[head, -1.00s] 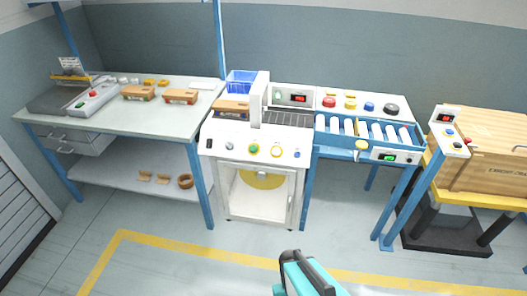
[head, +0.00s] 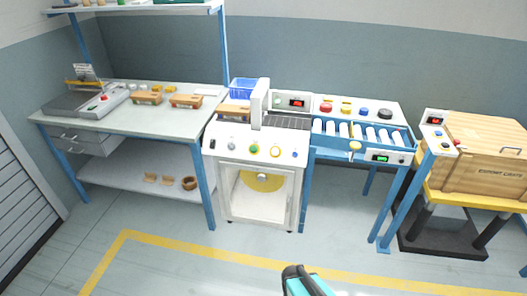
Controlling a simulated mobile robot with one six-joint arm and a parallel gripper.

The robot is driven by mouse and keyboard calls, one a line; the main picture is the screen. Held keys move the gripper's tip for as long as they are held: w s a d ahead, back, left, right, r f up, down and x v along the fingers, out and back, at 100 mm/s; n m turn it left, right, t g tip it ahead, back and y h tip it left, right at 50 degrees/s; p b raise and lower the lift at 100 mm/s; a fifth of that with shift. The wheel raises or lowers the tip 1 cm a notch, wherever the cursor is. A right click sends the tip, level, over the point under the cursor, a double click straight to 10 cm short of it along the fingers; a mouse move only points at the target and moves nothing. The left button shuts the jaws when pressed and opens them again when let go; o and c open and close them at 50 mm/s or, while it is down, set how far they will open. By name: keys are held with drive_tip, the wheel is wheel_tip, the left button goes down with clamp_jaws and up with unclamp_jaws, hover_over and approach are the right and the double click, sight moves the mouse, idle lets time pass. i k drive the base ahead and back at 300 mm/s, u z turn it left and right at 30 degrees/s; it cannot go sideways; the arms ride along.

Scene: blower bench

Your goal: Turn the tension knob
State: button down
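No readable label marks the tension knob, so I cannot tell which control it is. A black round knob (head: 385,113) sits at the right end of the white panel behind the roller conveyor. A yellow round knob (head: 355,146) sits on the conveyor's front, left of a green display.
A workbench (head: 150,122) with wooden-topped blocks stands left. The roller conveyor (head: 370,134) joins the white machine's right side. A wooden crate (head: 480,160) rests on a yellow-topped stand at the right. Floor in front, marked by a yellow line (head: 200,248), is clear.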

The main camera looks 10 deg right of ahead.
sight(232, 147)
drive_tip(key=u, duration=0.15)
drive_tip(key=i, duration=0.9)
drive_tip(key=z, duration=0.05)
